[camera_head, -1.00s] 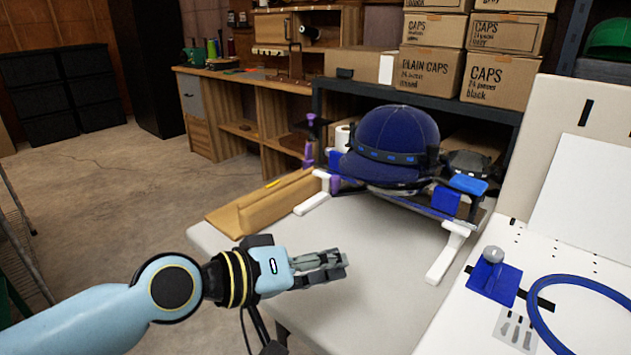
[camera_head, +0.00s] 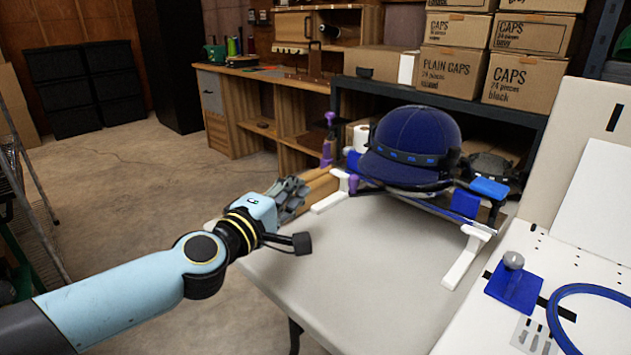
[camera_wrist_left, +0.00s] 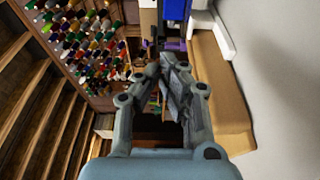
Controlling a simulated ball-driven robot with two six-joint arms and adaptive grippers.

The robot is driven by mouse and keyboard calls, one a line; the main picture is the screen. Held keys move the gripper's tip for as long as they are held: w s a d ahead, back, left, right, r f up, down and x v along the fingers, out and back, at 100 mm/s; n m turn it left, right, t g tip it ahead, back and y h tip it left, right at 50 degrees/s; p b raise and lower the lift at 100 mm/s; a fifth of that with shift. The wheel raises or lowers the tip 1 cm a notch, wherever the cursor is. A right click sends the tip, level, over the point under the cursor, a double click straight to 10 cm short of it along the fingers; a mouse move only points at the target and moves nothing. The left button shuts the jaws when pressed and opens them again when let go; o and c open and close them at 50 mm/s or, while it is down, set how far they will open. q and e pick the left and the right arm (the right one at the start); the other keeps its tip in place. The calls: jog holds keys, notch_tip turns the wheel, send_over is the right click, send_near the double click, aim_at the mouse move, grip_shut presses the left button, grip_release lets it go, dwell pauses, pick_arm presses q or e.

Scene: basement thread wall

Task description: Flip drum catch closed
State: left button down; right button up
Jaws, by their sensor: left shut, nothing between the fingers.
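A blue cap (camera_head: 412,142) sits on the cap drum, with a dark blue strap (camera_head: 404,158) around its base. The drum rests on a stand with white feet (camera_head: 466,258) on the pale table. Blue tabs show at its right side, one upper (camera_head: 489,188) and one lower (camera_head: 464,203); I cannot tell which part is the catch or how it stands. My left gripper (camera_head: 294,190) is shut and empty, left of the stand over the long brown tray. In the left wrist view its fingers (camera_wrist_left: 165,72) converge. My right gripper is out of view.
The long brown tray (camera_wrist_left: 218,90) lies along the table's left edge. The pale table top (camera_head: 345,245) is clear in front of the stand. A blue ring (camera_head: 562,310) and a blue plate with a grey knob (camera_head: 513,262) lie at right. Thread spools (camera_wrist_left: 88,45) line a wall.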

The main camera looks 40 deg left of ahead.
pick_arm(q)
jog(key=w+d, duration=0.2)
jog(key=w, duration=0.6)
jog(key=shift+w+d, duration=0.25)
